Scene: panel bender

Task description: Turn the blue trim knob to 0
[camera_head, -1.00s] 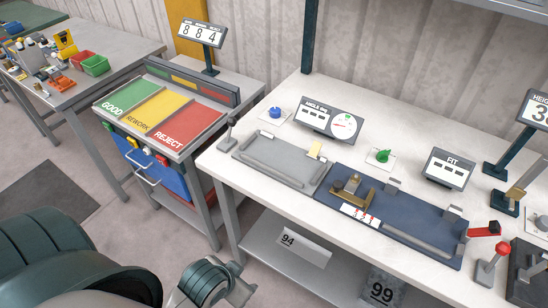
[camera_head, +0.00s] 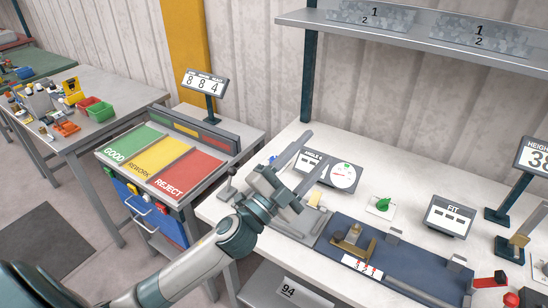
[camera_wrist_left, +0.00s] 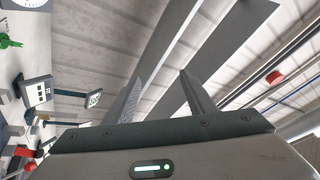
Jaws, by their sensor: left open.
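The blue trim knob (camera_head: 272,159) is mostly covered by my left gripper in the head view; only a bit of blue shows at the left of the fingers, so its setting cannot be read. My left gripper (camera_head: 308,150) is open and empty, raised over the bench's left end, its fingers pointing to the back right. It overlaps the angle display with the round dial (camera_head: 343,177). In the left wrist view the two fingers (camera_wrist_left: 160,88) are apart, with wall and shelf behind them. Contact with the knob cannot be told. My right gripper is out of view.
A green knob (camera_head: 383,204) and the FIT display (camera_head: 449,216) stand right of the dial. A dark blue fixture plate (camera_head: 410,258) with a brass part (camera_head: 352,243) lies in front. The GOOD/REWORK/REJECT stand (camera_head: 165,160) is at left. A shelf (camera_head: 400,35) hangs above the bench.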

